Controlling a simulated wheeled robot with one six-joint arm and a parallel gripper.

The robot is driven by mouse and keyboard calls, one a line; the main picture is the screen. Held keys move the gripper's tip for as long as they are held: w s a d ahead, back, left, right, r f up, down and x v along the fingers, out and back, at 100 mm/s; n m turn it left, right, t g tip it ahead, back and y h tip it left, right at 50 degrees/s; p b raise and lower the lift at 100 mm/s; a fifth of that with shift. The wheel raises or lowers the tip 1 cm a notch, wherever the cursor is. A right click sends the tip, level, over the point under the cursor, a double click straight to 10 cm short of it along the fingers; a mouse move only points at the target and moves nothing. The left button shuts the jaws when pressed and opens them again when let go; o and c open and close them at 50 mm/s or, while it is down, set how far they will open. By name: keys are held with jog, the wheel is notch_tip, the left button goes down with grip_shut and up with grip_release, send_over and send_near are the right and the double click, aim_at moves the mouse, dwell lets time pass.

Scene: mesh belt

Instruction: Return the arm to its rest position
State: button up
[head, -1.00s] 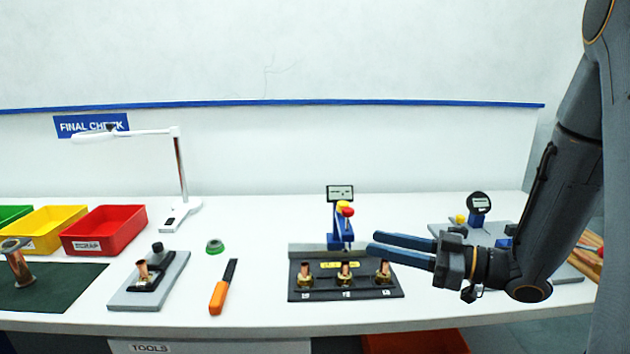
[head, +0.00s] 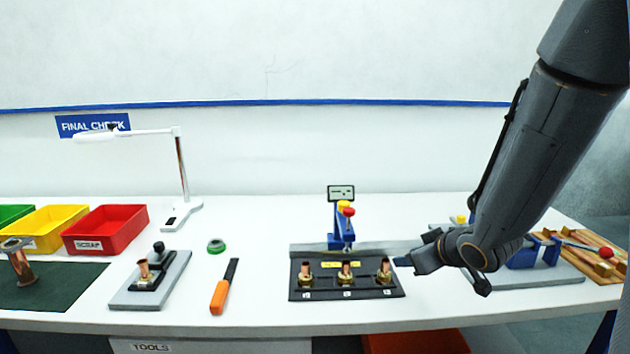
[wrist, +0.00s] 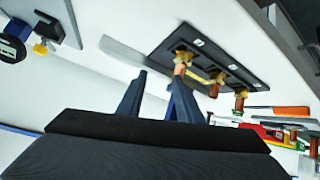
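My gripper (head: 404,261) hangs above the bench at the right of the black three-post fixture (head: 330,291), with my arm reaching in from the upper right. In the head view its fingers are mostly hidden, with only a blue tip showing. In the wrist view the two blue fingers of my gripper (wrist: 160,88) stand apart with nothing held between them. The black fixture (wrist: 205,45) also shows there, beyond the fingertips, with copper and brass fittings on it.
A blue stand with a small display (head: 341,193) is behind the fixture. A grey plate with a blue clamp (head: 522,256) and wooden boards (head: 597,268) are at right. An orange-handled tool (head: 219,297), green ring (head: 216,246) and red bin (head: 105,228) are at left.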

jog(key=s+a+f+m+g+h, duration=0.1)
jog(key=s+m+g, duration=0.2)
jog(key=s, duration=0.7)
jog(key=s+a+f+m+g+h, duration=0.1)
jog(key=s+g, duration=0.4)
jog(key=s, duration=0.5)
jog(key=shift+s+a+f+m+g+h, duration=0.35)
jog(key=shift+a+f+m, duration=0.2)
jog(key=shift+f+m, duration=0.3)
jog(key=shift+r, duration=0.1)
